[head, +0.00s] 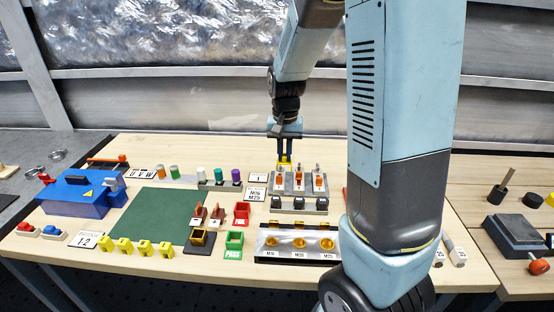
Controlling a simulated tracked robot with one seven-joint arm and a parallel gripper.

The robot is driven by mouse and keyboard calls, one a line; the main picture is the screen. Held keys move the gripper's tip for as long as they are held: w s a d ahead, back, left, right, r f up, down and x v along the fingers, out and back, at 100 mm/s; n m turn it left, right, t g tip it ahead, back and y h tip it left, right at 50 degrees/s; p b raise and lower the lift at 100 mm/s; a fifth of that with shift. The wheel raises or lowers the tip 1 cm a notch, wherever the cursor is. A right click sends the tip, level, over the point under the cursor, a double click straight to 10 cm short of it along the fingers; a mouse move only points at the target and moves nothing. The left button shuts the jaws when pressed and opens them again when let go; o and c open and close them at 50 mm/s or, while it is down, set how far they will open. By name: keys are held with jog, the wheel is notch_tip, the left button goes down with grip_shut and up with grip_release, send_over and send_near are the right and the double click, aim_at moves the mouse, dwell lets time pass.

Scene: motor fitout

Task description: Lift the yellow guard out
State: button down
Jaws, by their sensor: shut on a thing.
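My gripper (284,158) points down at the back of the table, behind a grey block of switches (300,183). A small yellow piece, which I take for the yellow guard (284,166), shows between its fingertips, and the jaws are shut on it. The guard's lower part is hidden by the switch block, so I cannot tell whether it is clear of what is under it.
Several yellow pieces (124,245) stand in a row at the front left. A blue box (76,197) and a green mat (152,216) lie left. A tray with orange round parts (299,243) is in front. My arm hides part of the right side.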

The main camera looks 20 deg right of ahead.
jog(key=s+r, duration=0.5)
jog(key=s, duration=0.5)
jog(key=shift+d+r, duration=0.15)
jog(key=shift+d, duration=0.1)
